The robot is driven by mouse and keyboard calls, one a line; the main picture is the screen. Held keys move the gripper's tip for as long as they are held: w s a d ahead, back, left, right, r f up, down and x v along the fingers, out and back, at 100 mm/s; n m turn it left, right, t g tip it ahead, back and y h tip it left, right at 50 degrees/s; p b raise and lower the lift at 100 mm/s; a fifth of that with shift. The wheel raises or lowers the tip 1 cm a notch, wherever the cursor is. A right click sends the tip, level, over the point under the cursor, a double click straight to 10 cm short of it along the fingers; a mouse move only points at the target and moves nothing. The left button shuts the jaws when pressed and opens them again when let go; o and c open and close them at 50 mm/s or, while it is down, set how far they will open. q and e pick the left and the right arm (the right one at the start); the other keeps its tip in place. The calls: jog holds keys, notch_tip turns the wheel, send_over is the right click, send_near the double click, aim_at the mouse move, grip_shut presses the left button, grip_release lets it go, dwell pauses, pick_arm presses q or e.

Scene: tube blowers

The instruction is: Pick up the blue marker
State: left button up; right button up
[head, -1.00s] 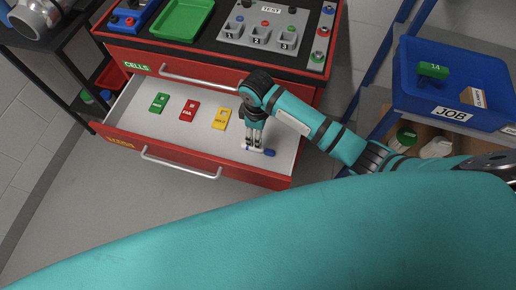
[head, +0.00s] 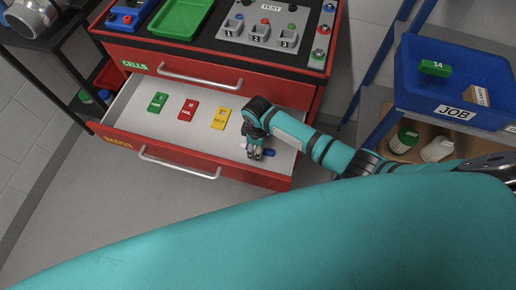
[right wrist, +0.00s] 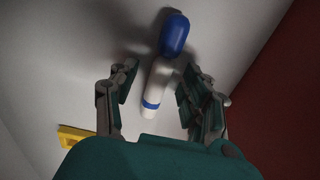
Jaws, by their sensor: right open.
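The blue marker, with a white body and a blue cap (head: 269,154), lies on the floor of the open drawer (head: 136,121), near its front right corner. In the right wrist view the marker (right wrist: 157,88) lies between the two fingers, with its cap pointing away from the palm. My right gripper (head: 256,156) is over the marker and hides part of it in the head view. In the right wrist view the right gripper (right wrist: 160,75) is open, with a gap on both sides of the marker. My left gripper is out of view.
Green (head: 157,102), red (head: 188,109) and yellow (head: 220,118) tags lie left of the gripper in the drawer. The drawer's red front wall (head: 236,171) and right side are close. A blue JOB bin (head: 455,80) stands on a shelf to the right.

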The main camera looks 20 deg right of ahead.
grip_shut()
